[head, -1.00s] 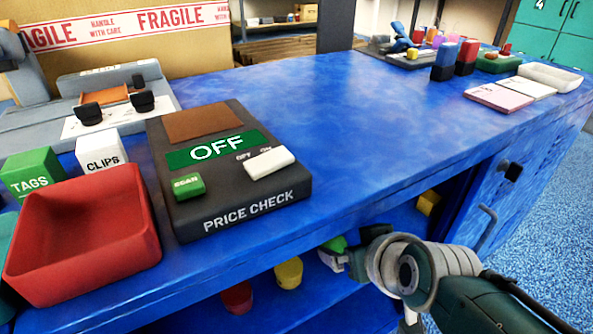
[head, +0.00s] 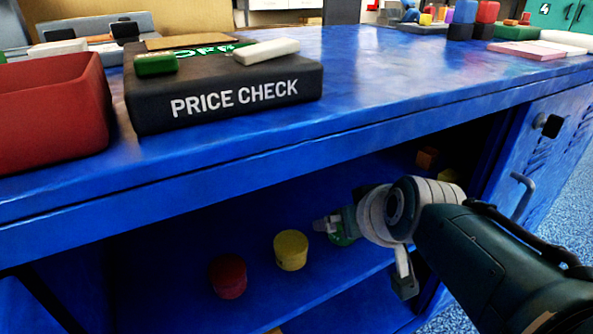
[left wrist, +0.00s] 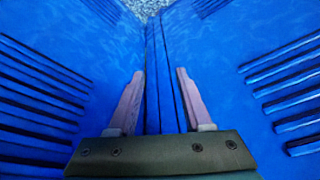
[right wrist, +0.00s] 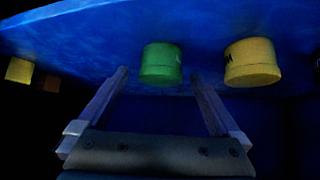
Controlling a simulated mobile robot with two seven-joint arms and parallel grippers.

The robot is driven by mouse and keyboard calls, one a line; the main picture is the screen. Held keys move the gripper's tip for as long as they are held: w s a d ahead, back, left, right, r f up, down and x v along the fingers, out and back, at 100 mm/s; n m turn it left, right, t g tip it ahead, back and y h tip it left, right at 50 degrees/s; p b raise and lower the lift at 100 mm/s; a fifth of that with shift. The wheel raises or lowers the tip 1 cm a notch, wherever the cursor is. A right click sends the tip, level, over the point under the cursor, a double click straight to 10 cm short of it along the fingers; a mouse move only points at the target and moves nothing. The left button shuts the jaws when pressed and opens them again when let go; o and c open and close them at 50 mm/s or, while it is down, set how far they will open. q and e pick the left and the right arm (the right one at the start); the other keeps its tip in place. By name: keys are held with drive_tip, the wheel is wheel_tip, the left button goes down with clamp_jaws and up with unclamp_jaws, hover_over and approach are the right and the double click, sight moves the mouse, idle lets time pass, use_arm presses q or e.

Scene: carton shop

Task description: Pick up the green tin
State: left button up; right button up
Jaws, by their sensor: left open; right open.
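The green tin (head: 343,240) stands on the shelf inside the blue counter, mostly hidden behind my right gripper (head: 326,225) in the head view. In the right wrist view, which looks upside down, the green tin (right wrist: 161,63) shows in line with the gap between my open right fingers (right wrist: 160,76). The fingers are empty; whether the tips reach beside the tin, I cannot tell. My left gripper (left wrist: 158,80) is open and empty in the left wrist view, facing blue panels with slots. It is outside the head view.
A yellow tin (head: 291,250) stands left of the green tin, and a red tin (head: 228,276) further left. Small yellow and orange things lie deeper right on the shelf. The counter top's front edge (head: 230,150) overhangs the shelf. A cabinet door (head: 550,150) is at right.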

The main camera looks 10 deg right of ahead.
drive_tip(key=shift+b+x, duration=0.7)
drive_tip(key=shift+x, duration=0.15)
drive_tip(key=shift+c, duration=0.2)
drive_tip(key=c, duration=1.5)
